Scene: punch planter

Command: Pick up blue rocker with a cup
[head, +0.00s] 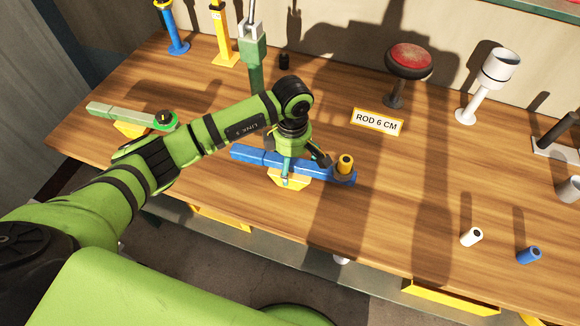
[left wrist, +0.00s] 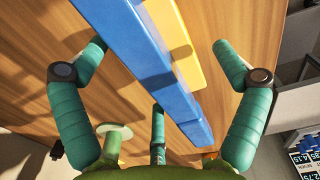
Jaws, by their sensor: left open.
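The blue rocker (head: 258,157) is a long bar on a yellow base (head: 296,184) in the middle of the wooden table. A round blue cup at its right end (head: 343,177) holds a yellow cylinder (head: 345,162). My left gripper (head: 303,167) is open from above around the bar's middle and hides part of it. In the left wrist view the blue bar (left wrist: 150,65) runs diagonally between the spread teal fingers of the left gripper (left wrist: 160,60), with the yellow base (left wrist: 180,45) beside it. I cannot tell whether any finger touches the bar. My right gripper is not in view.
White (head: 471,237) and blue (head: 529,254) cylinders stand front right.

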